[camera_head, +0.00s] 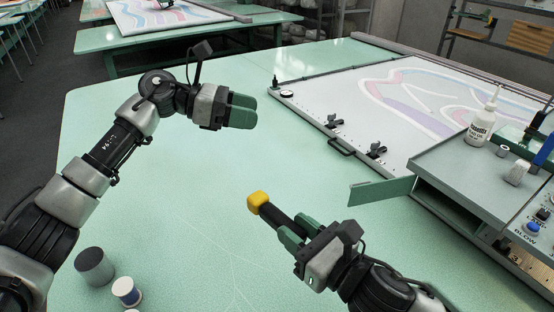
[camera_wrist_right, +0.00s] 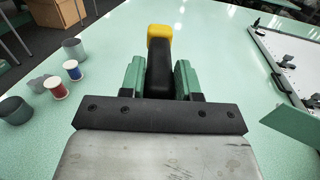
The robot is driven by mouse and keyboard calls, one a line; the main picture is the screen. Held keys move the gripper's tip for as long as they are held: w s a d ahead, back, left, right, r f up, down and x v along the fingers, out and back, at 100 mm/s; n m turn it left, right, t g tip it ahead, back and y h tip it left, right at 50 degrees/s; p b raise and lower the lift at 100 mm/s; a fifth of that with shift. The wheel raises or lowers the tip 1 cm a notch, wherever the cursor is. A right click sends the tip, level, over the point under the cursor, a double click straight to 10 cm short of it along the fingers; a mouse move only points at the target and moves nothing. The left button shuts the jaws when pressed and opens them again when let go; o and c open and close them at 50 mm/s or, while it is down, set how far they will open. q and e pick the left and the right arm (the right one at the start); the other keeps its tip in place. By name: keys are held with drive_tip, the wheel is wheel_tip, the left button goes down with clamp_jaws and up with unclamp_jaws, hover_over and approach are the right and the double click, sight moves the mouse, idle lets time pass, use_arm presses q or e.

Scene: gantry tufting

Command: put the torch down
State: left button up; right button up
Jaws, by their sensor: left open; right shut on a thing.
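The torch (camera_head: 259,203) has a black body and a yellow head. My right gripper (camera_head: 291,233) is shut on its black body, and the yellow head sticks out past the fingertips toward the upper left. In the right wrist view the torch (camera_wrist_right: 159,62) sits between the two green fingers, pointing away from the wrist. It is over the green table (camera_head: 190,215); the gap beneath it is hard to judge. My left gripper (camera_head: 241,111) is higher up, over the far left part of the table, with nothing seen in it; its fingers overlap in this view.
A grey cup (camera_head: 94,267) and a thread spool (camera_head: 126,291) stand at the front left; the wrist view shows a red spool (camera_wrist_right: 55,87) too. A frame with patterned cloth (camera_head: 400,95) and a control box with a white bottle (camera_head: 482,121) stand right. The table's middle is clear.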

use_arm(q)
drive_tip(key=s+d+m+g+y, duration=0.2)
drive_tip(key=s+d+m+y, duration=0.45)
drive_tip(key=s, duration=0.25)
use_arm(e)
drive_tip(key=shift+s+d, duration=0.1)
use_arm(q)
drive_tip(key=m+t+y, duration=0.2)
drive_tip(key=m+y, duration=0.3)
drive_tip(key=y, duration=0.4)
hover_over(277, 212)
drive_tip(key=f, duration=0.1)
drive_tip(key=shift+h, duration=0.25)
wheel_tip(277, 212, down, 12)
drive_tip(key=shift+f, duration=0.1)
drive_tip(key=shift+c, duration=0.4)
drive_tip(key=c, duration=0.9)
drive_tip(key=shift+c, duration=0.3)
use_arm(e)
drive_tip(key=o, duration=1)
